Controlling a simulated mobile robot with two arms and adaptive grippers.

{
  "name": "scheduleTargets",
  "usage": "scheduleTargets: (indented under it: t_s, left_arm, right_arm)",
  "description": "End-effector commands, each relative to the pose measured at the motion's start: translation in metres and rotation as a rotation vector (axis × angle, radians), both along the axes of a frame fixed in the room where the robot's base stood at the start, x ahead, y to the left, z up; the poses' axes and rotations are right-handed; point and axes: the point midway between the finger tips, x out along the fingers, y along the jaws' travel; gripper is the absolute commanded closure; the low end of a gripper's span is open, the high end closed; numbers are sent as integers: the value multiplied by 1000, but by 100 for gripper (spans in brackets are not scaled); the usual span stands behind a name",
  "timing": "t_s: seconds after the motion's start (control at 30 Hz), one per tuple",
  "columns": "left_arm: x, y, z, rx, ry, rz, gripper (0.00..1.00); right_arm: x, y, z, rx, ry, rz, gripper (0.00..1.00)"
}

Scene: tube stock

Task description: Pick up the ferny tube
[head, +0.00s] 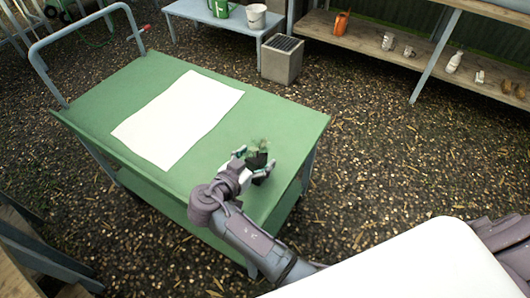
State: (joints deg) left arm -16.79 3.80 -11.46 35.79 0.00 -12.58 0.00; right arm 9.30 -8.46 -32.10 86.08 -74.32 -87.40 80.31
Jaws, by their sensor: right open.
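The ferny tube (257,158), a small dark pot with feathery green leaves, stands upright on the green cart top (100,103) near its right front corner. My right gripper (255,161) is open with its fingers around the pot, one on each side. Whether the fingers touch the pot I cannot tell. The pot's lower part is partly hidden by the gripper. My left gripper is not in view.
A white sheet (178,118) lies flat on the cart, left of the tube. A grey bin (281,62) stands on the ground behind. Shelves (357,44) with cups and bottles are at the back right. The cart's right edge is close to the gripper.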

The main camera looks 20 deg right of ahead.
Motion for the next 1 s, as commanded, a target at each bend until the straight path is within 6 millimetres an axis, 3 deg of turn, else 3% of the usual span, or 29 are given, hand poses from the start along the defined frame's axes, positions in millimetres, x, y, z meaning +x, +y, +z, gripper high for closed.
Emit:
scheduleTargets:
  t_s: [0.17,0.37,0.53,0.77,1.0]
  left_arm:
    - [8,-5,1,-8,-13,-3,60]
    - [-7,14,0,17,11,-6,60]
    - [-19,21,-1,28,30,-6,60]
    - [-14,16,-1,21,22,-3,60]
    - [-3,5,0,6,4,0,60]
  right_arm:
    - [-4,4,-2,0,1,-2,19]
    - [-4,3,-2,0,1,-2,21]
    - [-4,3,-2,0,1,-2,49]
    - [-4,3,-2,0,1,-2,87]
    - [-4,3,-1,0,0,-2,91]
